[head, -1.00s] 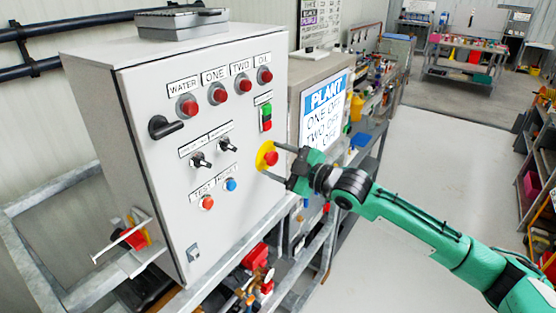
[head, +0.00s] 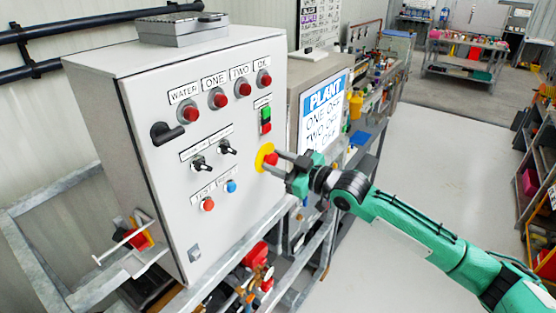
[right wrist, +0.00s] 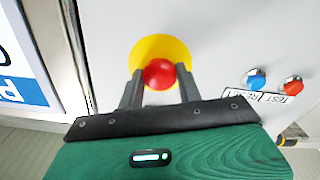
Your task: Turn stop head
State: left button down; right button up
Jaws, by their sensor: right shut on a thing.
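The stop head is a red mushroom button (head: 271,159) on a yellow round plate (head: 261,156), on the right part of the grey control panel's front. In the right wrist view the red head (right wrist: 159,73) sits between the two fingers, with the yellow plate (right wrist: 150,50) behind it. My right gripper (head: 275,161) reaches the panel from the right, its fingers on either side of the head and shut on it. It also shows in the right wrist view (right wrist: 158,84). My left gripper is not in view.
The control panel (head: 190,245) also carries several red lamps, a black handle (head: 165,132), a green and red switch (head: 266,119), two black selectors, and a blue button (head: 231,186) below left of the head. A PLANT sign (head: 324,112) stands close on the right.

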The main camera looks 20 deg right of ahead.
jog(key=o, duration=1)
jog(key=shift+w+a, duration=0.1)
jog(key=shift+s+d+f+b, duration=0.15)
jog(key=shift+s+d+b, duration=0.2)
jog(key=shift+s+d, duration=0.1)
jog(key=b+v, duration=0.5)
jog(key=v, duration=0.7)
jog(key=shift+s, duration=0.25)
jog(key=shift+d, duration=0.15)
